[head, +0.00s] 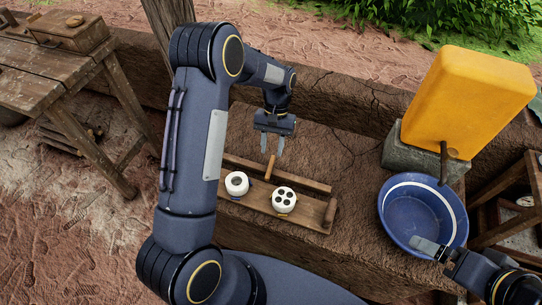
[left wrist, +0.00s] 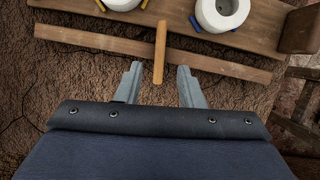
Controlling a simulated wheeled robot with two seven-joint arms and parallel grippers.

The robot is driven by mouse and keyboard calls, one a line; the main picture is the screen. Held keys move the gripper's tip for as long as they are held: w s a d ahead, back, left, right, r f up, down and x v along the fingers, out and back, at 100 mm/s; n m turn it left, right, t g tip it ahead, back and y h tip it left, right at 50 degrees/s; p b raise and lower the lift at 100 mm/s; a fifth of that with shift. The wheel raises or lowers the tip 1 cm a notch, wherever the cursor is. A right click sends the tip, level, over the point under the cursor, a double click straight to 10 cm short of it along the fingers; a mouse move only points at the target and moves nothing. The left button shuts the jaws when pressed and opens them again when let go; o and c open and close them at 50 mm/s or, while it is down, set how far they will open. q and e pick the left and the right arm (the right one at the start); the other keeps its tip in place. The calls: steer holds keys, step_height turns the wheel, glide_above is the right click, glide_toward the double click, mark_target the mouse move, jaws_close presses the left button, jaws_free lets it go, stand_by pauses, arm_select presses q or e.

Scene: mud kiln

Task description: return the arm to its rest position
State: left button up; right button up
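My left gripper (head: 273,148) hangs pointing down over the earth ledge (head: 335,160), behind the wooden rack. It is open and empty; its two fingers (left wrist: 160,82) stand apart in the left wrist view. A wooden stick or handle (head: 270,167) on the rack rises near the fingers; in the left wrist view the stick (left wrist: 160,50) shows ahead of the gap between them. My left arm reaches up across the middle of the head view. My right gripper (head: 430,248) is at the lower right, over the blue basin's near rim; whether its fingers are apart is unclear.
The wooden rack (head: 316,218) holds a white ring piece (head: 237,183) and a white four-holed piece (head: 284,200). A blue basin (head: 398,221) stands right, below a yellow container (head: 470,95) on a grey block (head: 400,155). A wooden table (head: 45,58) with a box (head: 70,33) is left.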

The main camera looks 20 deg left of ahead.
arm_select(q)
steer(key=shift+v, duration=0.95)
steer(key=shift+r, duration=0.1)
steer(key=s+a+r+t+h+p, duration=0.15)
steer(key=s+r, duration=0.35)
steer(key=r, duration=0.5)
steer(key=s+r+t+h+p, duration=0.1)
steer(key=s+r+t+p, duration=0.2)
steer(key=s+r, duration=0.5)
steer(key=s+d+r+t+p, duration=0.2)
steer(key=s+r+t, duration=0.3)
steer(key=s, duration=0.6)
steer(key=shift+s+d+r+p, duration=0.15)
steer(key=shift+d+r+p, duration=0.15)
steer(key=shift+r+p, duration=0.55)
steer(key=shift+r+t+h, duration=0.2)
steer(key=shift+t+h, duration=0.05)
